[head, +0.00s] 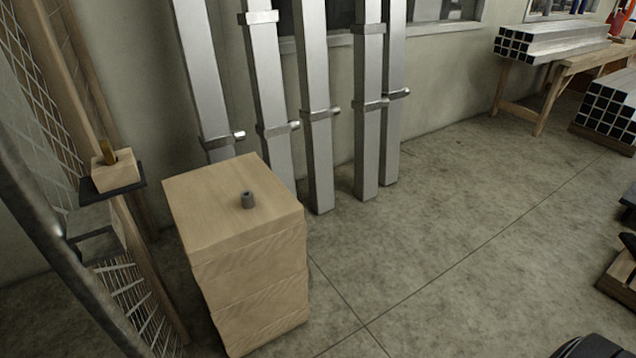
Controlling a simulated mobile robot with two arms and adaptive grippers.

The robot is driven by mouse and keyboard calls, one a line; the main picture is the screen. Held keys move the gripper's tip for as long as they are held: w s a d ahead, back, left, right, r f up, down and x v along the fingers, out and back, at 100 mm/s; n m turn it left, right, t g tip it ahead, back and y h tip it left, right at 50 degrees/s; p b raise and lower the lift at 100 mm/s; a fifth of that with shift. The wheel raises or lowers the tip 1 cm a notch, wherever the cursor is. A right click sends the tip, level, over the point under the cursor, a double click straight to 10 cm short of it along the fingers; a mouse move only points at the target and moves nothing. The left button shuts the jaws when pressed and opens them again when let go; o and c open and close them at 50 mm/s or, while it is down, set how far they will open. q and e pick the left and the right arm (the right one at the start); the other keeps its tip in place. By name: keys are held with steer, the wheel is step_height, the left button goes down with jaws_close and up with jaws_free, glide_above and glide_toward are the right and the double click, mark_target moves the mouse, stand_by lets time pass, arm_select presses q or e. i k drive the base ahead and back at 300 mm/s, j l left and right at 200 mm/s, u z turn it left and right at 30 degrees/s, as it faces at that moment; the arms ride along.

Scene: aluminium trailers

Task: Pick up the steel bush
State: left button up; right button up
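The steel bush (248,200) is a small grey hollow cylinder standing upright, with its dark bore facing up. It stands on the top face of a pale wooden block stack (215,190), right of the middle of that face. Nothing touches it apart from the wood below.
Tall aluminium posts (316,110) lean against the wall behind the stack. A wire-mesh frame (60,170) and a small ledge with a wooden block (114,176) stand close on the left. Square tubes (550,42) lie on a trestle at back right.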

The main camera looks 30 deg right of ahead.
mark_target(248, 197)
steer(key=i+j+z, duration=0.4)
steer(key=j+z, duration=0.15)
steer(key=i+j+z, duration=0.1)
steer(key=j+z, duration=0.2)
